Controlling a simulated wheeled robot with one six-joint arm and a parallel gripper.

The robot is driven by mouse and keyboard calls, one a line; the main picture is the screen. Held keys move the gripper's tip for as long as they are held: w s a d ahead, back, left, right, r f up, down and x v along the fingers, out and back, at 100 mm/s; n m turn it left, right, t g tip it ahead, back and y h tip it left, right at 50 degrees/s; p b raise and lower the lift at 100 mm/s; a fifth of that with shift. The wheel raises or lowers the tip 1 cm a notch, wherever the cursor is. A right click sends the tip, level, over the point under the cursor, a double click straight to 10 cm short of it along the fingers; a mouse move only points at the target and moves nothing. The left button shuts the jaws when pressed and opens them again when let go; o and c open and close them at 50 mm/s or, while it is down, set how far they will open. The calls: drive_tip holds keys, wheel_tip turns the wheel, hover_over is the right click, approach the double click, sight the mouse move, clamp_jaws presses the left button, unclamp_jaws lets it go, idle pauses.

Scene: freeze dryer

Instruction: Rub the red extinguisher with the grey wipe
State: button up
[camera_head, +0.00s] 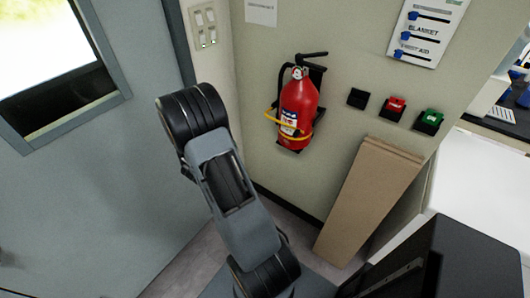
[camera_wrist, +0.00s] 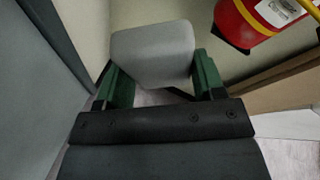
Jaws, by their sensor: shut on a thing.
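The red extinguisher (camera_head: 299,105) hangs upright on the beige wall in a black bracket with a yellow strap. Its lower part shows at the upper right of the wrist view (camera_wrist: 245,22). My gripper (camera_wrist: 158,84) is shut on the grey wipe (camera_wrist: 153,52), a rounded pad held between its green fingers. In the wrist view the wipe is left of the extinguisher, with a gap between them in the picture. The head view shows my arm left of and below the extinguisher, but my gripper and the wipe do not show there.
A brown board (camera_head: 368,200) leans on the wall below and right of the extinguisher. Black, red and green boxes (camera_head: 394,107) are mounted right of it. A grey door (camera_head: 80,190) is at left. A white counter (camera_head: 485,180) and a black box (camera_head: 450,262) are at right.

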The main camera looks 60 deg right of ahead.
sight(283, 139)
drive_tip(key=shift+s+d+f+m+g+h, duration=0.1)
drive_tip(key=shift+s+d+f+m+g, duration=0.5)
drive_tip(key=shift+s+d+g, duration=1.2)
drive_tip(key=shift+s+d+f+m+g+h, duration=0.1)
drive_tip(key=shift+s+d+f+m+g, duration=0.5)
drive_tip(key=shift+s+d, duration=2.2)
drive_tip(key=shift+s+d+f+m+g+h, duration=0.1)
drive_tip(key=shift+s+d+f+m+g, duration=0.2)
drive_tip(key=shift+s+d+f+g, duration=1.8)
drive_tip(key=shift+t, duration=0.7)
drive_tip(key=shift+w+d+r+b, duration=0.2)
drive_tip(key=shift+d+r, duration=0.25)
drive_tip(key=shift+d, duration=0.2)
drive_tip(key=shift+w+d+r+b, duration=0.1)
drive_tip(key=shift+w+d+r, duration=0.25)
drive_tip(key=shift+d, duration=0.3)
drive_tip(key=shift+w+d+r+b, duration=0.1)
drive_tip(key=shift+d+r, duration=0.4)
drive_tip(key=shift+d, duration=0.15)
drive_tip(key=shift+s, duration=0.15)
drive_tip(key=shift+s+a, duration=0.15)
drive_tip(key=shift+s, duration=1.65)
drive_tip(key=shift+w+d+r, duration=0.1)
drive_tip(key=shift+w+d, duration=0.05)
drive_tip(key=shift+w, duration=0.85)
drive_tip(key=shift+w+d+r, duration=0.1)
drive_tip(key=shift+w+d, duration=0.05)
drive_tip(key=shift+w, duration=0.85)
